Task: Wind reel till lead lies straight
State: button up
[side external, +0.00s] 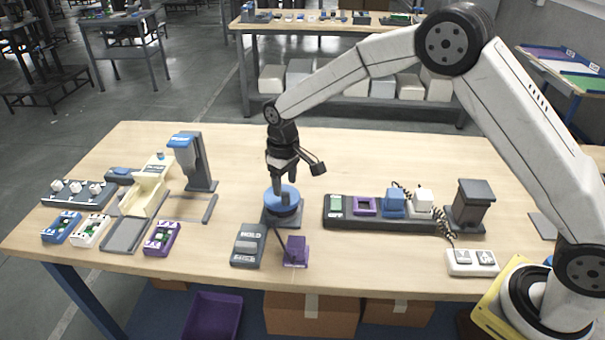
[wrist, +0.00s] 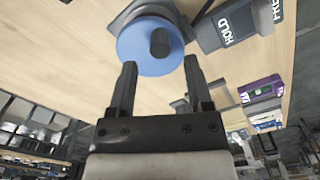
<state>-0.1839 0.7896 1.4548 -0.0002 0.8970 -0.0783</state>
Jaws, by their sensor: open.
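The reel (side external: 282,203) is a blue disc on a dark grey base; it also shows in the wrist view (wrist: 140,52), with a dark knob (wrist: 160,43) standing off-centre on its face. My gripper (side external: 281,180) is open and points down close over the reel. In the wrist view its two fingers (wrist: 160,66) are apart, with the knob beyond the gap between their tips; I cannot tell whether they touch anything. A thin dark lead (side external: 281,238) runs from the reel's base toward a purple block (side external: 296,250) at the front. Most of the lead is hidden or too small to judge.
A grey box marked HOLD (side external: 249,245) stands just left of the purple block. A dark rack of coloured blocks (side external: 375,226) and a white switch box (side external: 472,262) with a coiled cord lie to the right. A grey stand (side external: 200,165) rises to the left.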

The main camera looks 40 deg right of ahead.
jog(key=shift+r, duration=1.05)
jog(key=shift+s+r, duration=0.1)
jog(key=shift+s+d+r, duration=0.2)
jog(key=shift+s+d, duration=0.25)
jog(key=s+d+m+t, duration=0.1)
jog(key=s+d, duration=0.2)
jog(key=s, duration=0.4)
jog(key=s+d+m, duration=0.1)
jog(key=s+d, duration=0.2)
jog(key=s, duration=0.5)
jog(key=s+d+r+m+t, duration=0.1)
jog(key=s+d, duration=0.1)
jog(key=s, duration=0.6)
jog(key=shift+d+t, duration=0.3)
jog(key=shift+d, duration=0.1)
